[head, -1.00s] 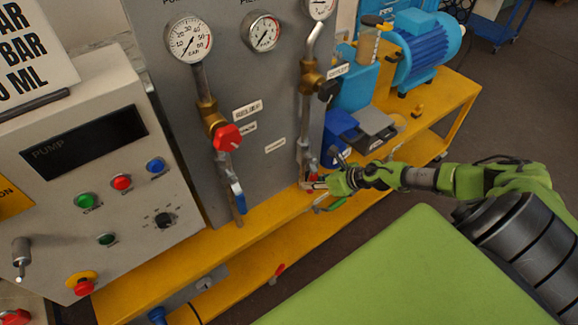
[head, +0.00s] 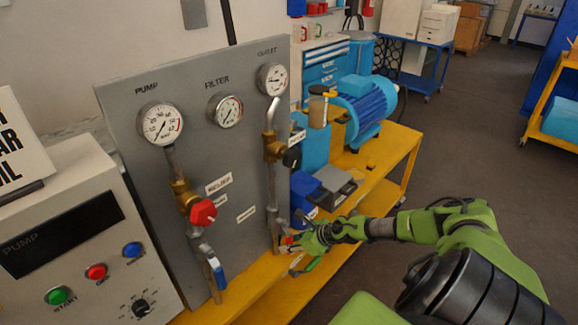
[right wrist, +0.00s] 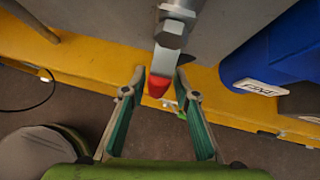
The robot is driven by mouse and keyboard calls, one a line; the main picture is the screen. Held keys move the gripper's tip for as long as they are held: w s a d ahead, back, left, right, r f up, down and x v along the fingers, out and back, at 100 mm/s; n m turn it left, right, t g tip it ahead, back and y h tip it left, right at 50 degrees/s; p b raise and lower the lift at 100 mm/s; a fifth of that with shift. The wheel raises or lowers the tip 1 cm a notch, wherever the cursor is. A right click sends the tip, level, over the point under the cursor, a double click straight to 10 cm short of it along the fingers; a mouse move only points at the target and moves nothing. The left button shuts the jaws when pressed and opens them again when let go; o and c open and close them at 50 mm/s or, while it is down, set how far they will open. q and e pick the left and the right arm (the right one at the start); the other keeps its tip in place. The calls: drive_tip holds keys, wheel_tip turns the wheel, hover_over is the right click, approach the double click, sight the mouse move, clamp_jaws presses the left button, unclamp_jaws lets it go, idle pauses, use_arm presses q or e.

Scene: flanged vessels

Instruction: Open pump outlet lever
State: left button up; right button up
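A lever with a red tip (right wrist: 158,87) hangs on a metal valve fitting (right wrist: 171,32) below the outlet pipe. In the head view the outlet pipe (head: 271,190) runs down from the gauge marked OUTLET (head: 272,79). My right gripper (head: 291,246) is at the pipe's lower end and partly hides the lever there. In the right wrist view my right gripper (right wrist: 159,77) is open, its green-padded fingers on either side of the red tip. The right finger is nearer to it; I cannot tell whether they touch. My left gripper is not in view.
A blue-handled lever (head: 218,274) and a red knob (head: 203,211) are on the pump pipe at left. The yellow bench (head: 258,273) lies under the gripper. A control box (head: 75,250) stands at left.

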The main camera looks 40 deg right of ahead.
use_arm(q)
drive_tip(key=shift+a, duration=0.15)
use_arm(e)
drive_tip(key=v, duration=0.7)
drive_tip(key=shift+s, duration=0.2)
drive_tip(key=shift+d+r, duration=0.1)
drive_tip(key=shift+r, duration=0.05)
drive_tip(key=shift+s, duration=0.1)
idle(0.6)
